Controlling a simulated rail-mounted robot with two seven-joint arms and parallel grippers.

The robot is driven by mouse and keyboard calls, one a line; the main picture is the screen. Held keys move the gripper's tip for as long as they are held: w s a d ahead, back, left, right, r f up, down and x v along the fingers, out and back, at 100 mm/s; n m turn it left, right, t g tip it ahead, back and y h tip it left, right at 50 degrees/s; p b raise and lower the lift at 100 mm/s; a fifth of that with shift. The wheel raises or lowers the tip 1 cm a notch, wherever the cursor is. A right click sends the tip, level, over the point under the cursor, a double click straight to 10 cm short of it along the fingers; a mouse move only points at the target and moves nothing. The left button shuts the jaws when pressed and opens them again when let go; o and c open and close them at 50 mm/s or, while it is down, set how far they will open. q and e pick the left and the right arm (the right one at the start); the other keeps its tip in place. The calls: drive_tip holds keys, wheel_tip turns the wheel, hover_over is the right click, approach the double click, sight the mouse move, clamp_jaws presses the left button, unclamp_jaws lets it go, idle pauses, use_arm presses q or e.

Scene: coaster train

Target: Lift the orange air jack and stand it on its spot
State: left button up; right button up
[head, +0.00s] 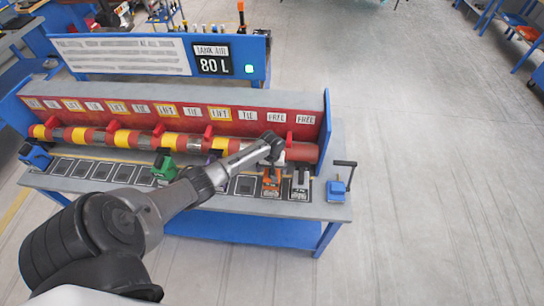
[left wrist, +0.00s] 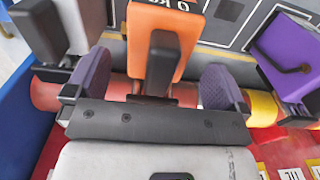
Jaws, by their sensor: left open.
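The orange air jack (head: 271,183) is near the right end of the bench's front row, partly hidden by my left gripper (head: 272,158). In the left wrist view the orange jack (left wrist: 165,35) lies between and beyond the two purple-grey finger pads of my left gripper (left wrist: 157,86). The gripper is open, with visible gaps on both sides of the jack. A row of dark square spots (head: 101,172) runs along the bench front; which one belongs to the orange jack is not clear. My right gripper is not in view.
A grey jack (left wrist: 55,30) and a purple jack (left wrist: 285,50) flank the orange one. A green jack (head: 164,166) and a blue jack (head: 36,156) stand further left. A red and yellow pipe (head: 180,142) runs behind. A blue clamp-like device (head: 337,190) sits at the right edge.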

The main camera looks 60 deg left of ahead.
use_arm(q)
wheel_tip(320, 180, up, 10)
drive_tip(key=shift+f, duration=0.25)
drive_tip(key=shift+r, duration=1)
